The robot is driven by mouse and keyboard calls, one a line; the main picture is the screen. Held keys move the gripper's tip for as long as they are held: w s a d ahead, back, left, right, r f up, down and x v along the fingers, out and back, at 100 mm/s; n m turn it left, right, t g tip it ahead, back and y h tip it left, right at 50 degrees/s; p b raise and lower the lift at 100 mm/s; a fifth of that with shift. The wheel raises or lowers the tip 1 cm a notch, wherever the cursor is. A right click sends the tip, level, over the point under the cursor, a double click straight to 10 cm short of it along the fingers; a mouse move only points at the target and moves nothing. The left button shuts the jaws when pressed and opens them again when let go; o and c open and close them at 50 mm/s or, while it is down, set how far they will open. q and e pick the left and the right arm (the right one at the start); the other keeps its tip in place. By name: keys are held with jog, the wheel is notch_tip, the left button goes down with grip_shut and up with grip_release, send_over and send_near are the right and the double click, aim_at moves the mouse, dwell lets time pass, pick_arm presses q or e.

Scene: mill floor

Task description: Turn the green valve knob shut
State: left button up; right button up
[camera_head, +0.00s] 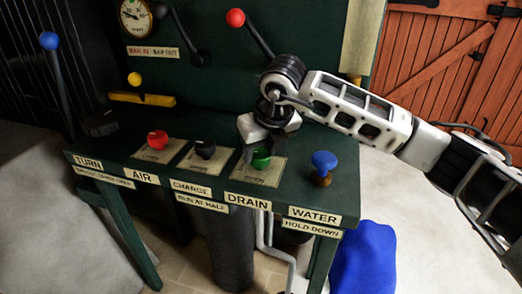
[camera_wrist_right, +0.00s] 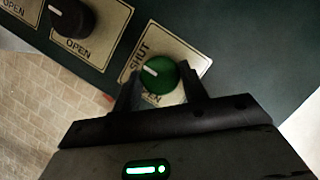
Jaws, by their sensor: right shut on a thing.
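The green valve knob (camera_head: 261,160) sits on a pale plate on the dark green panel, above the DRAIN label (camera_head: 247,201). It also shows in the right wrist view (camera_wrist_right: 160,76), with a white mark on its left side. The word SHUT (camera_wrist_right: 141,55) is on the plate's upper left there, and a partly hidden word ending in EN is below the knob. My right gripper (camera_head: 264,152) reaches down over the knob. Its fingers (camera_wrist_right: 161,90) stand on both sides of the knob, shut on it. My left gripper is not in view.
A black knob (camera_head: 205,149) and a red knob (camera_head: 157,140) are left of the green one. A blue plunger (camera_head: 323,166) stands close on its right. Levers with red (camera_head: 235,18), blue (camera_head: 49,41) and yellow (camera_head: 134,79) balls are behind and left. A blue object (camera_head: 364,258) is below.

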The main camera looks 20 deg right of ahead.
dwell(0.3)
jog(key=o, duration=1)
jog(key=shift+s+r, duration=0.15)
jog(key=shift+r, duration=0.2)
jog(key=p+v, duration=0.1)
jog(key=v, duration=1.4)
